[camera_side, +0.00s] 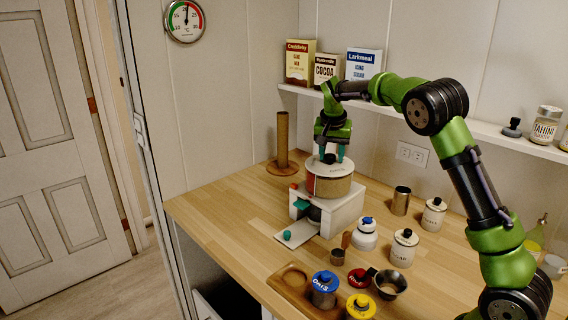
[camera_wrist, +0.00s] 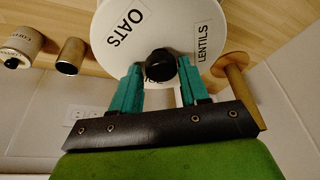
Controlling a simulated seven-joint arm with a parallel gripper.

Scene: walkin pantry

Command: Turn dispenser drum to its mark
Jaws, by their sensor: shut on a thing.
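The dispenser drum (camera_side: 330,186) is a round tan tub with a white lid, on a white stand (camera_side: 347,212). In the wrist view the white drum top (camera_wrist: 120,22) carries the labels OATS and LENTILS; a third label is mostly hidden behind my fingers. A black knob (camera_wrist: 160,66) stands at its middle. My gripper (camera_wrist: 161,68) has its teal fingers on both sides of this knob, shut on it. In the side view my gripper (camera_side: 331,154) points down over the drum. A small red piece (camera_side: 294,186) sits beside the drum's left side; I cannot tell if it is the mark.
A white chute plate (camera_side: 296,234) with a teal knob juts out in front. A brown upright tube (camera_side: 282,135) stands behind left. White jars (camera_side: 403,248), a metal cup (camera_side: 400,200) and a wooden tray (camera_side: 290,280) with lidded tins are around. The table's left part is clear.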

